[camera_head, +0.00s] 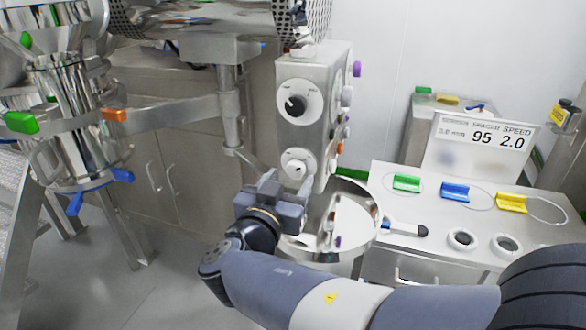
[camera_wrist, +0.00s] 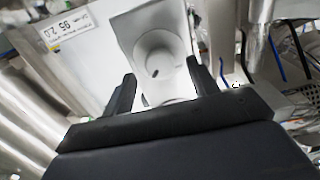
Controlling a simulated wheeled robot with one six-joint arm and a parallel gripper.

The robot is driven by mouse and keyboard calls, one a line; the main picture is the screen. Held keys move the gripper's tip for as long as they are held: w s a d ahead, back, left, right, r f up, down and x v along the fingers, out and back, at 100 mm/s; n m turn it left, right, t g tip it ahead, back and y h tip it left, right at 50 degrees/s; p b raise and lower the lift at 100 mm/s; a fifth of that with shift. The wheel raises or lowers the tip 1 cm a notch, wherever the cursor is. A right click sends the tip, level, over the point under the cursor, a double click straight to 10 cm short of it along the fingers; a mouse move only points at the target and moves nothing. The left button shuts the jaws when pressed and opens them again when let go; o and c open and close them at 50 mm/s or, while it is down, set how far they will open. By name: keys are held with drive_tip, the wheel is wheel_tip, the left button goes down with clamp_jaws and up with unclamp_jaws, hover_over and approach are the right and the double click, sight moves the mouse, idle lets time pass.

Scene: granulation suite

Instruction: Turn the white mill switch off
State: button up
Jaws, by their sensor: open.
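The white switch (camera_head: 296,168) is a round knob on a pale round plate, low on the front of the grey control box (camera_head: 318,75). In the wrist view the white switch (camera_wrist: 160,60) shows large, with a small dark mark, framed between my two fingers. My gripper (camera_head: 284,184) is open and empty, just in front of and slightly below the switch in the head view. It also shows in the wrist view (camera_wrist: 160,74). I cannot tell whether the fingers touch the knob; no grip is seen.
A black-knobbed dial (camera_head: 295,103) sits above the white switch. Coloured buttons line the box's right side. A steel bowl (camera_head: 350,215) stands behind my gripper. A side table (camera_head: 425,240) at right holds coloured clips and rings. A steel mill frame (camera_head: 75,120) stands at left.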

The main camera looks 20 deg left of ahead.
sight(294, 172)
drive_tip(key=shift+w+d, duration=0.1)
drive_tip(key=shift+w, duration=1.5)
drive_tip(key=c, duration=1)
